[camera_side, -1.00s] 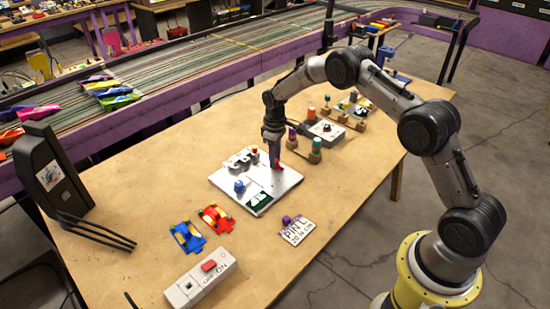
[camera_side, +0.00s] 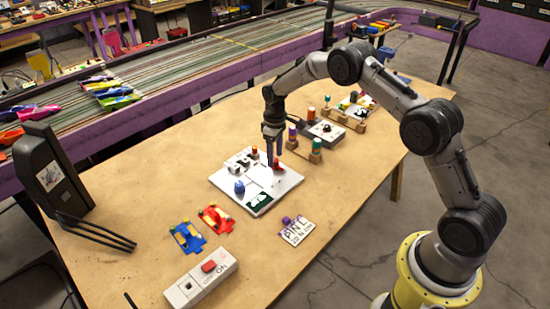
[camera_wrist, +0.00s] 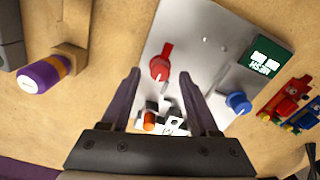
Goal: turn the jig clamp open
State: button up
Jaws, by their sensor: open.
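The jig is a pale metal plate (camera_side: 262,197) on the wooden table. It carries a red lever (camera_side: 277,166) with a round hub, a blue knob (camera_side: 239,187), and a small block fixture with an orange-red top (camera_side: 254,150). My gripper (camera_side: 274,156) is open and empty just above the red lever. In the wrist view, the red lever (camera_wrist: 161,64) lies between and slightly beyond my fingertips (camera_wrist: 160,77), with its arm slanting up and right. The blue knob (camera_wrist: 238,102) is right of the fingers. The fixture's orange top (camera_wrist: 149,121) shows between the fingers.
A green label (camera_side: 258,199) is on the plate's front corner. Red and blue toy cars (camera_side: 187,236) and a switch box (camera_side: 201,279) lie left and in front. Coloured pegs on wooden blocks (camera_side: 304,144) stand close behind my gripper.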

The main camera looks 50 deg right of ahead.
notch_tip(320, 180, up, 12)
dwell(0.4)
jog(key=shift+a+r, duration=0.1)
jog(key=shift+r, duration=0.05)
notch_tip(320, 180, up, 5)
jog(key=t, duration=0.1)
send_over(275, 160)
jog(key=a, duration=0.1)
notch_tip(275, 160, up, 8)
jog(key=s+a+t, duration=0.1)
jog(key=s+a, duration=0.1)
jog(key=s+a+r+t, duration=0.2)
jog(key=s+a+r, duration=0.1)
jog(key=s+r, duration=0.85)
jog(key=s+a+t, duration=0.2)
jog(key=s, duration=1.2)
jog(key=s+f+m, duration=0.3)
jog(key=s+f, duration=0.5)
jog(key=s, duration=0.2)
jog(key=shift+s+a+f, duration=0.3)
jog(key=shift+s+a, duration=0.1)
jog(key=shift+a, duration=0.05)
